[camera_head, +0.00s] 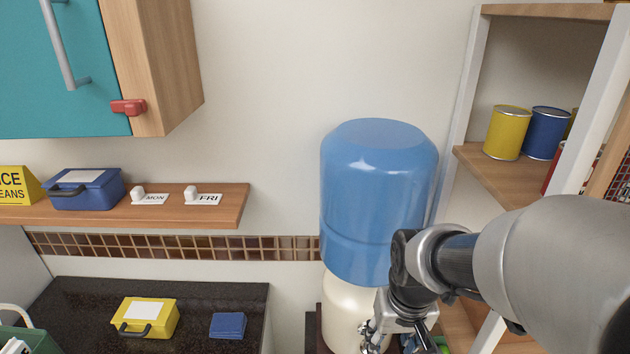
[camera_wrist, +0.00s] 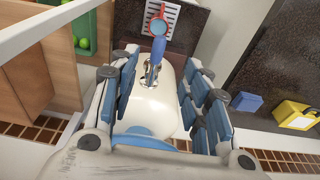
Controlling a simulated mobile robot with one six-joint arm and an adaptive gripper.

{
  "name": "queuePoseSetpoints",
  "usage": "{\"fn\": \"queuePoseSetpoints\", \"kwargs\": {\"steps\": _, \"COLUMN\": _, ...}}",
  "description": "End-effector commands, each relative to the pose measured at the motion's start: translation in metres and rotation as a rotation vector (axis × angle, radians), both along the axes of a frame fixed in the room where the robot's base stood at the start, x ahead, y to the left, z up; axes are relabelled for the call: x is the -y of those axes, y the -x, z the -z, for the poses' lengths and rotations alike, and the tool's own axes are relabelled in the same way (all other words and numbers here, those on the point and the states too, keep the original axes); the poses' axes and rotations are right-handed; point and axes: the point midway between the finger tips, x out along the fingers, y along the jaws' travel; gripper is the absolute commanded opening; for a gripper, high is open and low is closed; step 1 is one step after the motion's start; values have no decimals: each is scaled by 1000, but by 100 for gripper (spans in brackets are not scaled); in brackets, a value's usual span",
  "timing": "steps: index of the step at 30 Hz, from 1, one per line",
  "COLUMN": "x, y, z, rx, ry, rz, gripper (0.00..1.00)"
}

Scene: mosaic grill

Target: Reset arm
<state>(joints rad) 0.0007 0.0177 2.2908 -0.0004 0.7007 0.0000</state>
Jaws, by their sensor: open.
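My arm reaches in from the right in the head view. My gripper (camera_head: 398,328) points down at the lower edge, in front of the cream base (camera_head: 343,312) of a water dispenser with a big blue bottle (camera_head: 375,190). In the wrist view my gripper (camera_wrist: 163,75) is open, its blue-padded fingers spread wide with nothing held. The dispenser's pale body (camera_wrist: 150,105) and its tap with a blue handle (camera_wrist: 158,48) show between and beyond the fingers. I cannot tell whether any finger touches the dispenser.
A shelf unit (camera_head: 500,170) with yellow (camera_head: 508,132) and blue cans (camera_head: 546,133) stands right, near my arm. A wooden wall shelf (camera_head: 180,212) holds a blue box (camera_head: 86,189). A teal cabinet (camera_head: 50,70) hangs upper left.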

Motion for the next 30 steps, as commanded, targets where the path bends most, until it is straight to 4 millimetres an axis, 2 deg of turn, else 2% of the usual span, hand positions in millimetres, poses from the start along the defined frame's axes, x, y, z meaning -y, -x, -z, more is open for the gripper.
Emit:
{"fn": "queuePoseSetpoints", "kwargs": {"steps": 6, "x": 0, "y": 56, "z": -24, "rx": 131, "ry": 1, "rz": 1, "gripper": 43}}
{"fn": "queuePoseSetpoints", "kwargs": {"steps": 12, "x": 1, "y": 105, "z": -28, "rx": 225, "ry": 1, "rz": 1, "gripper": 43}}
{"fn": "queuePoseSetpoints", "kwargs": {"steps": 15, "x": 1, "y": 120, "z": -26, "rx": 255, "ry": 2, "rz": 1, "gripper": 43}}
{"fn": "queuePoseSetpoints", "kwargs": {"steps": 21, "x": 1, "y": 133, "z": -25, "rx": 276, "ry": 2, "rz": 2, "gripper": 43}}
{"fn": "queuePoseSetpoints", "kwargs": {"steps": 30, "x": 1, "y": 133, "z": -26, "rx": 275, "ry": 2, "rz": 1, "gripper": 43}}
